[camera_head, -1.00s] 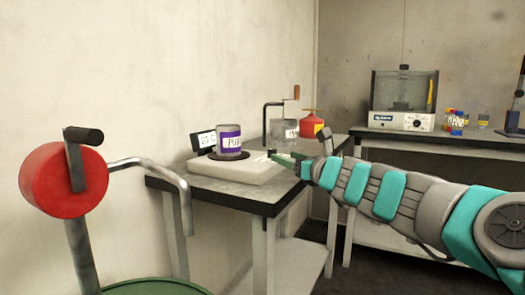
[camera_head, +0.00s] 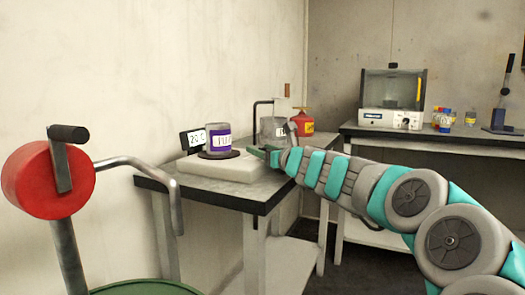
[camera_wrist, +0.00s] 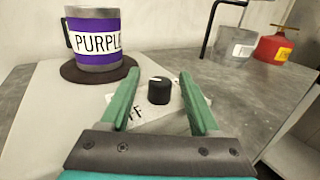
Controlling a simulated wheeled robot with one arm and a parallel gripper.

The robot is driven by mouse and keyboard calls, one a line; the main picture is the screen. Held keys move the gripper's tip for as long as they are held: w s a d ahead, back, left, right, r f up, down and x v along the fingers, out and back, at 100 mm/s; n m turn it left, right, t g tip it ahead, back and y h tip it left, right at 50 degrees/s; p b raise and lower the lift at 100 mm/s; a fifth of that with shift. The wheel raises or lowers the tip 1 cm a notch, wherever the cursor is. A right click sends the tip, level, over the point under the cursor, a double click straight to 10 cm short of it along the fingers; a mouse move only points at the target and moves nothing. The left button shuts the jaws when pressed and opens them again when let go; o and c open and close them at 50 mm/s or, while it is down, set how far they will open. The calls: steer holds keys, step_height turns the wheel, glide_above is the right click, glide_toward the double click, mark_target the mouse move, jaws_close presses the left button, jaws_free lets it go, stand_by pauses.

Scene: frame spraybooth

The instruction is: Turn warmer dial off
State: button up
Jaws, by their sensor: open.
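The warmer (camera_head: 229,167) is a pale slab on the near table with a dark round plate. A mug-like can with a purple label (camera_head: 217,140) stands on that plate; the wrist view shows it at the upper left (camera_wrist: 93,38). The black warmer dial (camera_wrist: 159,90) has a white mark on its top, beside a label partly reading "FF". My gripper (camera_wrist: 158,95) is open, with its green fingers on either side of the dial. Contact with the dial cannot be told. In the head view my gripper (camera_head: 264,151) is at the warmer's right end, hiding the dial.
A display reading about 22 C (camera_head: 193,139) stands behind the can. A grey can (camera_head: 272,130) and red safety can (camera_head: 303,121) stand farther back on the table. A red drum on a stand (camera_head: 35,181) is at left. A second bench (camera_head: 365,131) holds a glass-fronted device.

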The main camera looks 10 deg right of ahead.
jaws_close()
stand_by(0.5)
